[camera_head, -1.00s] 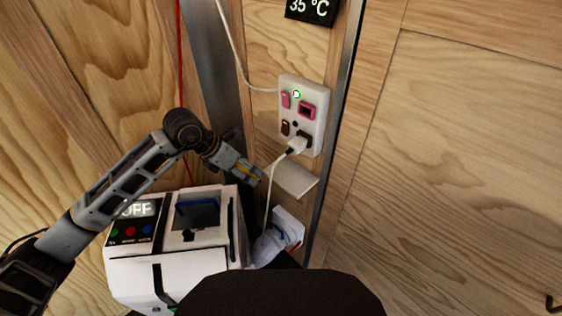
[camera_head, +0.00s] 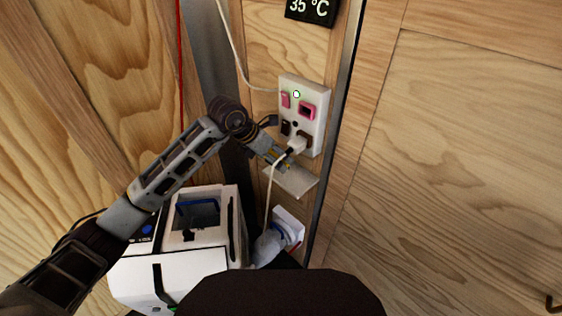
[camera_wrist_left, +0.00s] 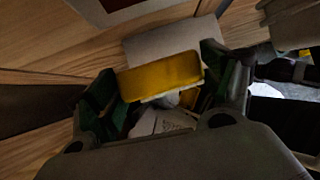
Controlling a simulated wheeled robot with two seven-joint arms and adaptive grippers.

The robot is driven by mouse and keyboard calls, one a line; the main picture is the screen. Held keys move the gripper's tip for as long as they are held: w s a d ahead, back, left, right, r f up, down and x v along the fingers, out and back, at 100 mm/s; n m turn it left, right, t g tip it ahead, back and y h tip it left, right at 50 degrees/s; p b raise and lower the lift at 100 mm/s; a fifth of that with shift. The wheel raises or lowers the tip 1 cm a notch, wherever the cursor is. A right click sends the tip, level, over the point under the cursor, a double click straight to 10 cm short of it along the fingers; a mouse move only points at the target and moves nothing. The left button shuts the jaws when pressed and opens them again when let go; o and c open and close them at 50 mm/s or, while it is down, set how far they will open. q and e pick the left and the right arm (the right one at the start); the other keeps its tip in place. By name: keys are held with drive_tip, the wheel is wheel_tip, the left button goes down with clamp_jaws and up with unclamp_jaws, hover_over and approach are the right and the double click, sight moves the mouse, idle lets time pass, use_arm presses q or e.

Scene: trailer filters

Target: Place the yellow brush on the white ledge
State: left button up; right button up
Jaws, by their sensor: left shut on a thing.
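The white ledge (camera_head: 298,184) juts from the wooden wall below the socket panel. My left gripper (camera_head: 284,162) is over the ledge's upper left part in the head view. In the left wrist view my left gripper (camera_wrist_left: 165,98) is shut on the yellow brush (camera_wrist_left: 160,75), which lies across between the fingers. The pale ledge (camera_wrist_left: 175,42) shows just beyond the brush there. I cannot tell whether the brush touches the ledge. The brush cannot be made out in the head view. My right gripper is not in view.
A white socket panel (camera_head: 304,112) with a plugged-in white cable (camera_head: 270,190) is right above the ledge; the cable hangs past the ledge's left side. A metal strip (camera_head: 338,110) runs along its right. A white machine (camera_head: 190,265) stands at lower left.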

use_arm(q)
drive_tip(key=shift+w+d, duration=0.7)
drive_tip(key=shift+d, duration=0.35)
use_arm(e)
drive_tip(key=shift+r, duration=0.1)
use_arm(q)
drive_tip(key=shift+f, duration=1.75)
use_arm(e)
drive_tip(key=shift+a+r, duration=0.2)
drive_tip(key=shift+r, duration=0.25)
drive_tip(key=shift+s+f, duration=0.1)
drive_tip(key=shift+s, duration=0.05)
use_arm(q)
drive_tip(key=shift+f, duration=0.1)
